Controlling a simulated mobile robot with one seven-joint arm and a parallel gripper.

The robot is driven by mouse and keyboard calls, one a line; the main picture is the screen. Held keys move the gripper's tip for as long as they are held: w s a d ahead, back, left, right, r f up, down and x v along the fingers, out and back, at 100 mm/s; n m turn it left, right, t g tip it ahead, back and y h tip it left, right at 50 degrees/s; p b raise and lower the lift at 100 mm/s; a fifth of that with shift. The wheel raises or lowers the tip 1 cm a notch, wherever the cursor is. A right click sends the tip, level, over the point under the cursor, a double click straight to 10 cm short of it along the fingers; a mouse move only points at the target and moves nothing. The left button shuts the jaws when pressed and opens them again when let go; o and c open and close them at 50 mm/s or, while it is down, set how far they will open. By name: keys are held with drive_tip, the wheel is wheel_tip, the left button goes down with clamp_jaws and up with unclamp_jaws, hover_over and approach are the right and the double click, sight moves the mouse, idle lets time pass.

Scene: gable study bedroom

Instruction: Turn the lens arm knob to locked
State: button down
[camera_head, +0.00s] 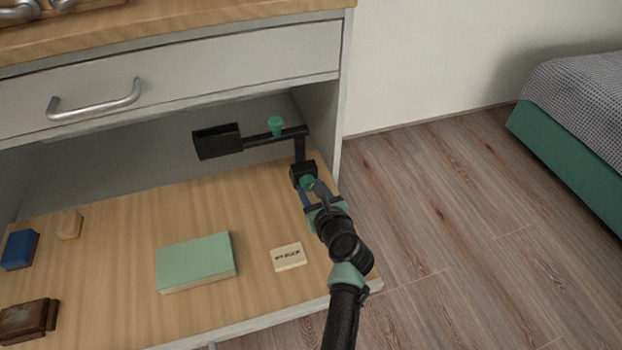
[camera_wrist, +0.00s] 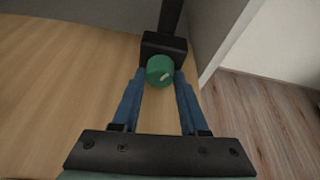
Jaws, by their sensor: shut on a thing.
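The lens arm is a black stand with a post and a horizontal bar (camera_head: 262,139) at the right of the shelf. A black box-shaped head (camera_head: 217,142) is at the bar's left end, and a small green knob (camera_head: 275,124) sits on top of the bar. A green round knob (camera_wrist: 160,70) with a pale mark is on the front of the black base block (camera_wrist: 164,45). My gripper (camera_head: 308,187) is at this lower knob. Its blue fingers (camera_wrist: 158,84) are shut on the knob, one on each side. In the head view the fingers partly hide it.
A green box (camera_head: 195,262), a small labelled card (camera_head: 289,257), a blue block (camera_head: 19,250), a yellow block (camera_head: 69,225) and a brown block (camera_head: 27,320) lie on the wooden shelf. A drawer (camera_head: 180,90) overhangs it. The cabinet's side wall (camera_head: 322,125) stands close right of the stand.

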drive_tip(key=m+y+p, duration=0.1)
drive_tip(key=m, duration=0.1)
drive_tip(key=m+y+p, duration=0.1)
drive_tip(key=m, duration=0.1)
drive_tip(key=shift+w+d+g+p, duration=0.1)
drive_tip(key=shift+d+g+p, duration=0.1)
drive_tip(key=shift+g+p, duration=0.15)
drive_tip(key=m+y, duration=0.2)
drive_tip(key=m, duration=0.1)
drive_tip(key=shift+f+m+y+b, duration=0.15)
drive_tip(key=shift+m+y+b, duration=0.15)
drive_tip(key=shift+b, duration=0.05)
idle(0.4)
drive_tip(key=c, duration=0.7)
unclamp_jaws()
